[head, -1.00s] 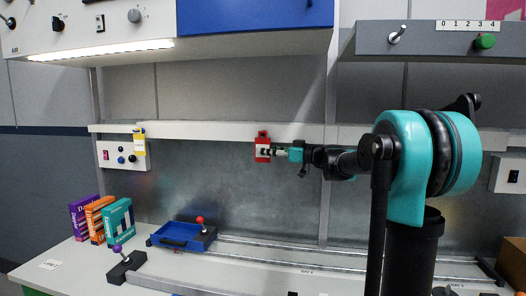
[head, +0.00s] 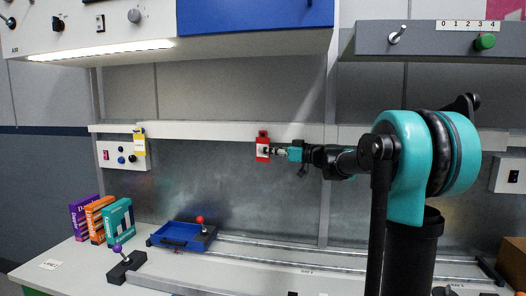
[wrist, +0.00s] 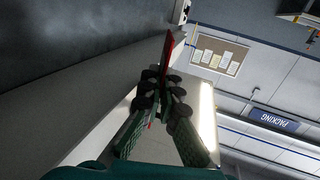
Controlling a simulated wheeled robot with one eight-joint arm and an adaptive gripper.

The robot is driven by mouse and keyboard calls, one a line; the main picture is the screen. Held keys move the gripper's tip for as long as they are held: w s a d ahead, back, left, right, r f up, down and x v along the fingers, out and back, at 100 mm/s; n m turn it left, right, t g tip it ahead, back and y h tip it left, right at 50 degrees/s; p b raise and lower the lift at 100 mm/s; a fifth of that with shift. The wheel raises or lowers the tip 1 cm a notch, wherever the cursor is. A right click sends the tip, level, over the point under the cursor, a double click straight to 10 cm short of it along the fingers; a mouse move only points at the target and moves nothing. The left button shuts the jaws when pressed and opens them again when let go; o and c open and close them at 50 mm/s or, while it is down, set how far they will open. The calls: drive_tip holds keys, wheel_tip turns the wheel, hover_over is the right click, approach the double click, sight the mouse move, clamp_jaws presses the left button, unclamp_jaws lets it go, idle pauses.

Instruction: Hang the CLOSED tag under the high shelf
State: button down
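The red tag (head: 262,148) with a white panel is upright at the front edge of the long white shelf (head: 215,131). Its top part overlaps the shelf edge in the head view; I cannot tell whether it touches or hangs on anything. Its lettering is too small to read. My gripper (head: 271,151) reaches in from the right and is shut on the tag. In the wrist view, the red tag (wrist: 167,58) shows almost edge-on between the closed fingertips (wrist: 165,85), beside the shelf face.
A yellow tag (head: 139,144) hangs at the shelf's left end, over a switch box (head: 112,156). Below are boxes (head: 103,219), a blue tray (head: 178,237) and a purple-knobbed lever (head: 120,258). Upper cabinets overhang the shelf. The space under the shelf near the tag is clear.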

drive_tip(key=shift+r, duration=0.3)
drive_tip(key=shift+s+a, duration=0.2)
drive_tip(key=shift+s, duration=0.65)
drive_tip(key=shift+s+r, duration=0.2)
drive_tip(key=shift+s, duration=0.2)
idle(0.5)
drive_tip(key=shift+s+a+r, duration=0.15)
drive_tip(key=shift+s, duration=0.2)
drive_tip(key=shift+s+r, duration=0.1)
drive_tip(key=shift+s, duration=0.1)
drive_tip(key=shift+s+a, duration=0.2)
drive_tip(key=shift+s, duration=0.65)
drive_tip(key=shift+s+a, duration=0.15)
drive_tip(key=shift+s, duration=0.7)
drive_tip(key=shift+s, duration=0.35)
drive_tip(key=shift+s+a, duration=0.1)
drive_tip(key=shift+s, duration=0.05)
drive_tip(key=shift+s, duration=0.1)
